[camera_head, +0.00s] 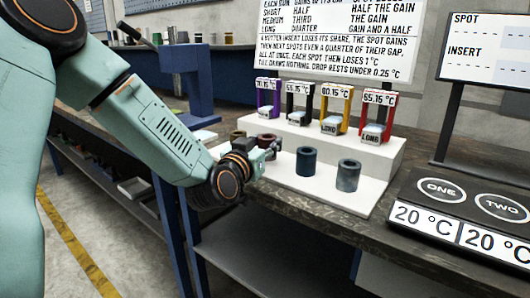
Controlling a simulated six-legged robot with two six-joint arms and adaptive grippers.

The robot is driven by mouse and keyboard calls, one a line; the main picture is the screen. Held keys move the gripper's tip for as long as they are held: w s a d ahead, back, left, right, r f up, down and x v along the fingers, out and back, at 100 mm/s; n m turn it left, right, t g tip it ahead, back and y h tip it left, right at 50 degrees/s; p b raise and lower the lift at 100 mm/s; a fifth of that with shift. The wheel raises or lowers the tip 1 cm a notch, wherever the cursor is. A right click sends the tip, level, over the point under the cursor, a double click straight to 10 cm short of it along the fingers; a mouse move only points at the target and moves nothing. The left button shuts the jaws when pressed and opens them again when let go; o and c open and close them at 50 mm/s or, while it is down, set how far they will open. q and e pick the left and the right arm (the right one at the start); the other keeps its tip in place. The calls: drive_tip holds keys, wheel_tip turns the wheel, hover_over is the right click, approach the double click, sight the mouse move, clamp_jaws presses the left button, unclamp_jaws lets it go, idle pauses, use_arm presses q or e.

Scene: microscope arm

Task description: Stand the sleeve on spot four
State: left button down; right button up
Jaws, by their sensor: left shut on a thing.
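Several short hollow sleeves stand on the white stepped stand: a dark blue one (306,162), a grey-blue one (348,176) and a brown one (238,136). A dark red sleeve (267,139) is at my left gripper (275,150), which is shut on it. The gripper and wrist hide its lower part, so I cannot tell whether it touches the stand. The dark spot board (445,225) at the right shows round spots ONE (442,190) and TWO (502,206), both empty. Spot four is not in view. My right gripper is not in view.
The white stand (372,152) bears purple, black, yellow and red frames with temperature tags on its upper step. A sign (335,40) stands behind. A SPOT/INSERT screen (487,50) stands at right. A blue vise-like column (186,80) is behind my arm. Bench edge (400,258) is in front.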

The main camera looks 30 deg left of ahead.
use_arm(q)
drive_tip(key=shift+w+a+f, duration=0.1)
drive_tip(key=shift+a+f, duration=0.05)
drive_tip(key=shift+f, duration=0.2)
drive_tip(key=shift+f, duration=0.15)
drive_tip(key=c, duration=0.8)
unclamp_jaws()
drive_tip(key=shift+o, duration=0.2)
drive_tip(key=shift+f, duration=0.1)
